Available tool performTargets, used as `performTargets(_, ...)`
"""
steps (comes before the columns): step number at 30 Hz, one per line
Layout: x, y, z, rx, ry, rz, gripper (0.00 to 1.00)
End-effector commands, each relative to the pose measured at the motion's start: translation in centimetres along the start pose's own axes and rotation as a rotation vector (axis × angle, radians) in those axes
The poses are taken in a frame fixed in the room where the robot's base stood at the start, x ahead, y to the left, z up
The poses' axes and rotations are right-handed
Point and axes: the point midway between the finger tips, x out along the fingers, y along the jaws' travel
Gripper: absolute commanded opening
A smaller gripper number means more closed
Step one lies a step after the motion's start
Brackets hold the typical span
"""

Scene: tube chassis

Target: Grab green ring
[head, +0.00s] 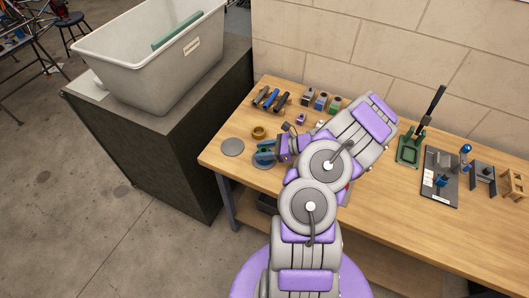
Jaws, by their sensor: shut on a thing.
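The green ring (266,146) shows only in part at the left end of my arm, over the left part of the wooden workbench (217,157). My gripper (272,151) reaches left from the purple wrist and is shut on the green ring. Dark blue parts sit right at the ring, and they and the gripper hide some of it. I cannot tell whether the ring touches the bench or is held just above it.
A brass-coloured ring (259,132) lies just behind, and a grey disc (232,147) lies to the left. Several small parts line the back. A green press (409,150) stands right. A grey bin (150,70) sits on the dark cabinet (150,140).

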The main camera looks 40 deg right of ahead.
Motion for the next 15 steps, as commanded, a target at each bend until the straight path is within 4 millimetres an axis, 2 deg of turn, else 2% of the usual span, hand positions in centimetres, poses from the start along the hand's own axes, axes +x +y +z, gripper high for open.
performTargets(3, -0.04, -0.05, -0.03, 0.001, -0.001, 0.0, 0.13)
performTargets(10, -0.1, -0.09, 0.03, 0.001, -0.002, 0.0, 0.13)
performTargets(15, -0.45, -0.07, 0.9, 0.0, -0.001, 0.0, 0.13)
